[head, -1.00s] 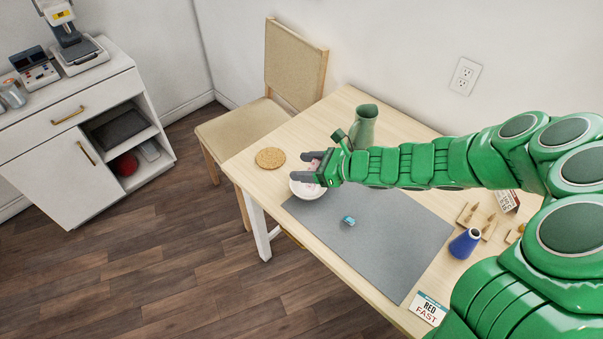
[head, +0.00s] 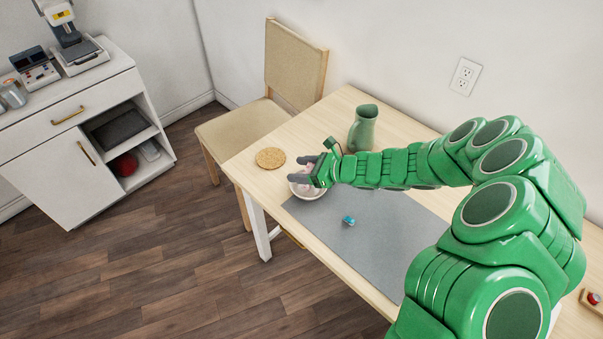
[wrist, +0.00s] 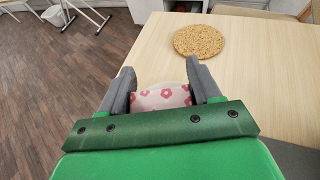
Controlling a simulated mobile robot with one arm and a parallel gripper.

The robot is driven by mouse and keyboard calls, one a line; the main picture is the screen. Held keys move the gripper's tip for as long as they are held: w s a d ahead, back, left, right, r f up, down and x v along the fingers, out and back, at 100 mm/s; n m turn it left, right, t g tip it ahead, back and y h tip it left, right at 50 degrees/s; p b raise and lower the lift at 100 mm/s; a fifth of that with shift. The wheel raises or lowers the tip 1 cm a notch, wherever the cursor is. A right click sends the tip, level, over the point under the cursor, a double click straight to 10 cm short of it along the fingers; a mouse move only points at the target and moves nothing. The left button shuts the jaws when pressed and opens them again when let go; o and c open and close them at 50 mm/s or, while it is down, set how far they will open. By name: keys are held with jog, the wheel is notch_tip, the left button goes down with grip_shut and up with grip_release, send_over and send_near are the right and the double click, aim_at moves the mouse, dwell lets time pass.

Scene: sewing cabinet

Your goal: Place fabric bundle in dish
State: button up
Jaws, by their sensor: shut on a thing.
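The fabric bundle (wrist: 160,97), pale pink with darker pink flowers, sits between my gripper's fingers in the wrist view. My gripper (head: 304,170) is shut on it, over the white dish (head: 308,194) at the left end of the table. The dish is partly hidden by my gripper in the head view. Only a little pink of the bundle (head: 302,179) shows there. I cannot tell whether the bundle touches the dish. In the wrist view my gripper (wrist: 158,75) hides most of the dish.
A cork mat (head: 270,158) lies left of the dish and a green vase (head: 363,128) stands behind. A small blue item (head: 348,220) lies on the grey mat (head: 378,226). A chair (head: 290,80) stands at the table's far left end. The mat's middle is mostly clear.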

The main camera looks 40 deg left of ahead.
jog(key=shift+f, duration=1)
jog(key=o, duration=1)
jog(key=shift+f, duration=0.1)
jog(key=shift+w+d+r, duration=0.2)
jog(key=shift+d+r, duration=0.15)
jog(key=shift+d, duration=0.05)
jog(key=shift+v, duration=5.55)
jog(key=shift+s, duration=0.1)
